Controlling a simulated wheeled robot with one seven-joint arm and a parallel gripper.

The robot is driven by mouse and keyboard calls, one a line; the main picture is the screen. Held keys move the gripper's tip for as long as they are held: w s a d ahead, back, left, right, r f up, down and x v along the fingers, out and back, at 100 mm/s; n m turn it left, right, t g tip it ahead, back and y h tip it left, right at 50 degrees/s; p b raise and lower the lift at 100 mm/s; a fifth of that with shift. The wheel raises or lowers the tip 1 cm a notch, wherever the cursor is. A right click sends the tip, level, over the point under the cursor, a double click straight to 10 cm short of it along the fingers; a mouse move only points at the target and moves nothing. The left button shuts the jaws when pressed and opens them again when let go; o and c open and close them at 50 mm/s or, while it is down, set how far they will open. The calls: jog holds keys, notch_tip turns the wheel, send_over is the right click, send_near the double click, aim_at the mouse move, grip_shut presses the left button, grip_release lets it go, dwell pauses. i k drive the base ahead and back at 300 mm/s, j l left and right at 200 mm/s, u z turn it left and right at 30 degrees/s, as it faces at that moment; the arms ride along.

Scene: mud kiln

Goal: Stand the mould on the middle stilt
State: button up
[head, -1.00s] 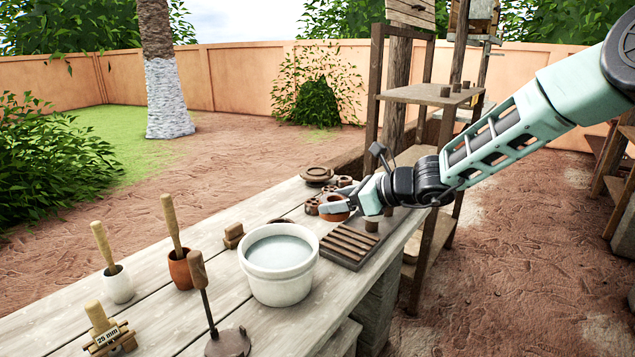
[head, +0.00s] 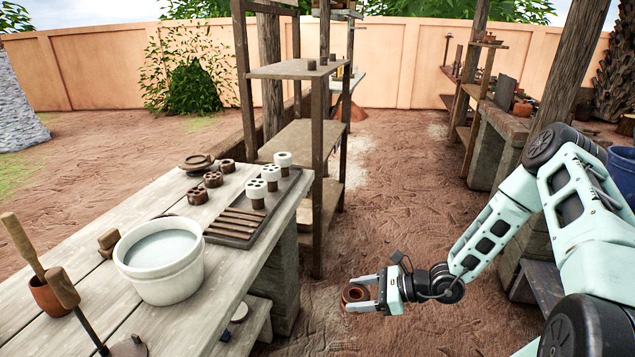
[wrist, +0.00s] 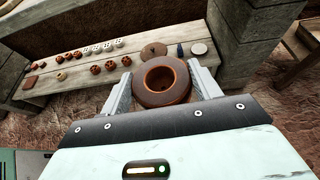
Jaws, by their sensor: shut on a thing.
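My gripper (head: 372,294) is shut on a round reddish-brown mould (head: 354,295) with a hole in its middle. In the wrist view the mould (wrist: 162,80) sits between both fingers, its opening facing the camera. It hangs clear of the bench, to the right of it. On a dark slatted board (head: 238,224) three white perforated pieces stand on short brown stilts; the middle stilt (head: 272,187) shows under its white piece (head: 270,173).
The wooden bench (head: 110,300) holds a white bucket (head: 160,262) and several brown perforated pieces (head: 213,180). A wooden rack (head: 318,190) stands behind the board. Bare earth floor (head: 400,190) lies open right of the rack. A stone bench (head: 500,130) stands at the right.

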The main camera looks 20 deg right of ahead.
aim_at(324, 58)
jog(key=i+l+z, duration=0.1)
jog(key=i+l, duration=0.65)
jog(key=i+l+z, duration=0.15)
jog(key=i+l, duration=0.25)
jog(key=i, duration=0.15)
jog(key=i+l, duration=0.3)
jog(key=i, duration=0.15)
jog(key=i+l+z, duration=0.15)
jog(key=i+l, duration=0.15)
jog(key=i, duration=0.15)
jog(key=i+l+z, duration=0.1)
jog(key=i+l, duration=0.15)
jog(key=i, duration=0.2)
